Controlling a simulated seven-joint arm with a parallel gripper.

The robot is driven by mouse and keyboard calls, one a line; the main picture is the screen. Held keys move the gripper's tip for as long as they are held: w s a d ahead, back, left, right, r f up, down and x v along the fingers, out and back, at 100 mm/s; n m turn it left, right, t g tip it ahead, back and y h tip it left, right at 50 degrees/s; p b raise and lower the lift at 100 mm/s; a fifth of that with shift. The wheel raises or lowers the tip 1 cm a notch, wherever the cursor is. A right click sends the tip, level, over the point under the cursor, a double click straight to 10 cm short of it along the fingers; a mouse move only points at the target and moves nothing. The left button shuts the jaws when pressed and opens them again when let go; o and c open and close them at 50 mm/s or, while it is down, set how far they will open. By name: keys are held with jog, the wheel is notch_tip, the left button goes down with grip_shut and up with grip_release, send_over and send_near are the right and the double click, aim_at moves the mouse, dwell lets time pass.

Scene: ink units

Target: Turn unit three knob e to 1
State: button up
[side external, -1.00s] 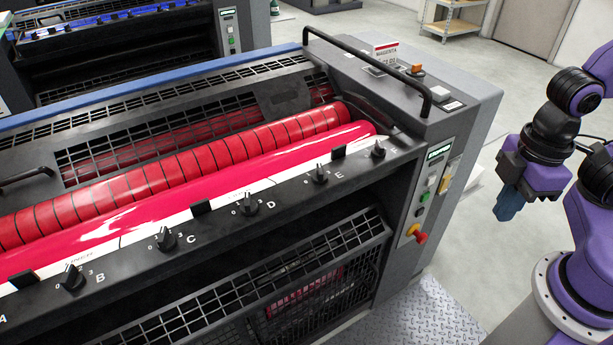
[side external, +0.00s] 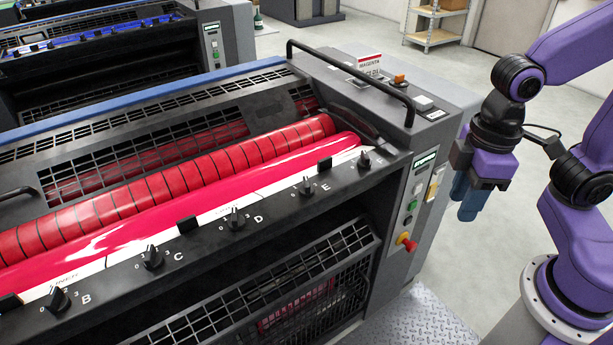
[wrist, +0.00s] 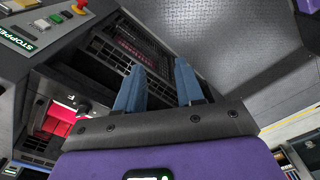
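A press unit with a magenta sign (side external: 370,63) fills the side view; I see no unit number I can read. Its front ledge carries a row of black knobs with small dial figures and letters. Knob E (side external: 307,186) stands beside the letter E, between knob D (side external: 236,218) and the last knob (side external: 365,158). Its pointer leans upward, but its exact setting is too small to read. My gripper (side external: 465,203) hangs to the right of the unit, clear of all knobs. In the wrist view my gripper's (wrist: 159,62) two blue fingers are apart with nothing between them.
A black handrail (side external: 360,75) rises over the unit's right end. A side panel has a red knob (side external: 406,242) and buttons, with a STOPPED display (wrist: 17,40) in the wrist view. A mesh guard (side external: 250,285) lies below the ledge. Free floor lies right of the unit.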

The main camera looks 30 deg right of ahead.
jog(key=w+a+r+m, duration=0.3)
jog(key=w+a+m, duration=0.15)
jog(key=w, duration=0.25)
jog(key=w+a+r+m, duration=0.3)
jog(key=w+a, duration=0.2)
jog(key=w, duration=0.2)
jog(key=m, duration=0.8)
send_near(307, 181)
jog(key=f, duration=0.8)
jog(key=shift+w+a+f, duration=0.15)
jog(key=shift+a+f, duration=0.05)
jog(key=shift+f, duration=0.05)
jog(key=shift+c, duration=0.3)
grip_shut()
